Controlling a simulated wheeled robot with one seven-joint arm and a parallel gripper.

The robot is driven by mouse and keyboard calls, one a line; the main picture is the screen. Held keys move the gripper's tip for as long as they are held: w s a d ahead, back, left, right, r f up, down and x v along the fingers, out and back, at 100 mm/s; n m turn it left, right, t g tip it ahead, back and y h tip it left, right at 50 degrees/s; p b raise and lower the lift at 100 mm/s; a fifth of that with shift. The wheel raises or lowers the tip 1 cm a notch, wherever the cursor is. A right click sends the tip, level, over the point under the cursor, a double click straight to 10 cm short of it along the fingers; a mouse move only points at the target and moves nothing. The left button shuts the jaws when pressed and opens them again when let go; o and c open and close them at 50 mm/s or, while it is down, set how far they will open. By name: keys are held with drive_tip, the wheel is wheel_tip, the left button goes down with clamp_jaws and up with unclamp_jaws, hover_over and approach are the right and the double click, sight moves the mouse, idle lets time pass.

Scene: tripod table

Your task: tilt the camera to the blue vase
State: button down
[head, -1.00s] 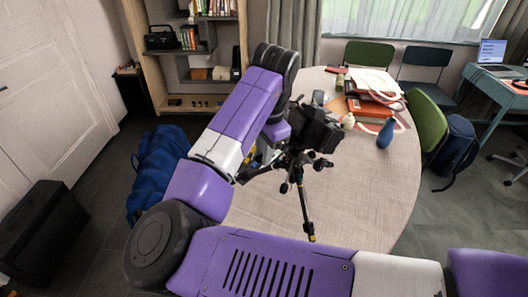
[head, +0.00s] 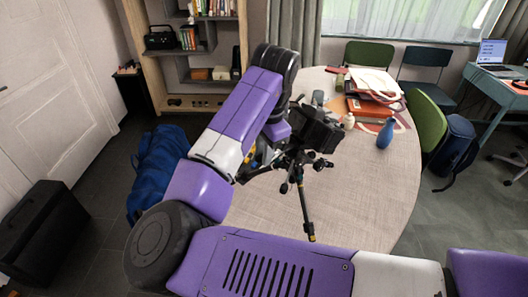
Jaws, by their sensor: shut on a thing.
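The black camera (head: 321,133) sits on top of a small black tripod (head: 303,190) on the pale round table (head: 365,205). The blue vase (head: 385,134) stands upright on the table, to the right of the camera. My gripper (head: 268,160) is at the left of the tripod head, low behind the camera, and largely hidden by my own arm. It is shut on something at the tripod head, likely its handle. The fingertips and the held part are too small and dark to make out clearly.
A small cream vase (head: 348,121) stands between the camera and the blue vase. Stacked orange books (head: 370,108) and a bag lie behind. Green chairs (head: 427,118) stand around the far side. The table's front right is clear.

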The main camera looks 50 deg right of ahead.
drive_tip(key=shift+a+f+h, duration=0.1)
drive_tip(key=shift+f+h, duration=0.15)
drive_tip(key=shift+h, duration=0.05)
drive_tip(key=c, duration=1.3)
unclamp_jaws()
wheel_tip(320, 180, up, 8)
drive_tip(key=s, duration=0.1)
drive_tip(key=shift+a+f, duration=0.15)
drive_tip(key=shift+a, duration=0.2)
